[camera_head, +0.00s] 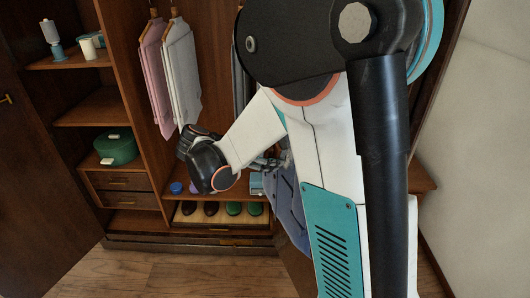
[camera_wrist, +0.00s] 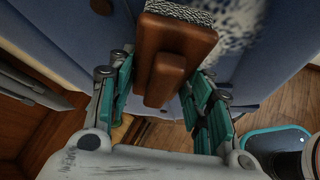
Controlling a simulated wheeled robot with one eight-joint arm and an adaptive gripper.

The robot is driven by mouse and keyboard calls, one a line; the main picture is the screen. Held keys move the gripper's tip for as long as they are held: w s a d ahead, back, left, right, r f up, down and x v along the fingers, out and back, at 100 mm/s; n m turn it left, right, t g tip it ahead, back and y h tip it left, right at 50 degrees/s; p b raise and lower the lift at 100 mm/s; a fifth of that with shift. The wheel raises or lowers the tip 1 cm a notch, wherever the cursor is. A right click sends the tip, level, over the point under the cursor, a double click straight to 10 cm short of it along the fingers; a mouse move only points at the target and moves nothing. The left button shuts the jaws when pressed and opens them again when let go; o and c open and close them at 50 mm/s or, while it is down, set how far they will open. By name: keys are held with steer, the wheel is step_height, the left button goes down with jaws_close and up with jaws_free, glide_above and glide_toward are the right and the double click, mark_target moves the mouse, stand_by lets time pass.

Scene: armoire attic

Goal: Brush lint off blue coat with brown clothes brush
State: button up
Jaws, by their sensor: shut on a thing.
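The brown clothes brush (camera_wrist: 177,42) is in the wrist view, its grey bristles at the top edge. My gripper (camera_wrist: 163,92) is shut on the brush's handle, with teal finger pads on both sides. The blue coat (camera_wrist: 72,55) fills the space behind the brush. White speckled lint (camera_wrist: 238,18) lies on the coat to the right of the bristles. Whether the bristles touch the cloth is unclear. In the head view, the blue coat (camera_head: 287,205) is mostly behind my arm, and my gripper (camera_head: 270,163) is beside its upper part; the brush is hidden there.
A pink garment (camera_head: 156,80) and a grey garment (camera_head: 183,75) hang in the armoire. Shoes (camera_head: 233,208) stand on a low shelf below. A green box (camera_head: 116,147) sits on the left shelf. Wooden floor (camera_head: 150,272) in front is clear.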

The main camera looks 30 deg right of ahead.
steer(key=shift+s+a+r, duration=0.1)
steer(key=shift+s+a, duration=0.15)
steer(key=shift+s, duration=1.2)
steer(key=shift+s+a+f, duration=0.1)
steer(key=shift+s+a, duration=0.15)
steer(key=shift+s, duration=1.25)
steer(key=shift+s+a+r, duration=0.1)
steer(key=shift+s+a, duration=0.15)
steer(key=shift+s, duration=1.2)
steer(key=shift+d+r+p, duration=0.15)
steer(key=shift+r+p, duration=0.85)
steer(key=shift+r, duration=0.1)
steer(key=shift+w+d+f+b, duration=0.1)
steer(key=shift+w+d+b, duration=0.25)
steer(key=shift+w, duration=1.35)
steer(key=shift+w+d+b, duration=0.1)
steer(key=shift+w+d, duration=0.4)
steer(key=shift+w, duration=1.25)
steer(key=shift+w+d+f+b, duration=0.1)
steer(key=shift+w+d+b, duration=0.25)
steer(key=shift+w, duration=1.35)
steer(key=shift+d+r+p, duration=0.15)
steer(key=shift+r+p, duration=0.75)
steer(key=shift+r, duration=0.3)
steer(key=s+a, duration=0.2)
steer(key=s, duration=0.8)
steer(key=shift+s+a+p, duration=0.15)
steer(key=shift+s+p, duration=0.05)
steer(key=shift+p, duration=0.1)
steer(key=shift+a, duration=0.15)
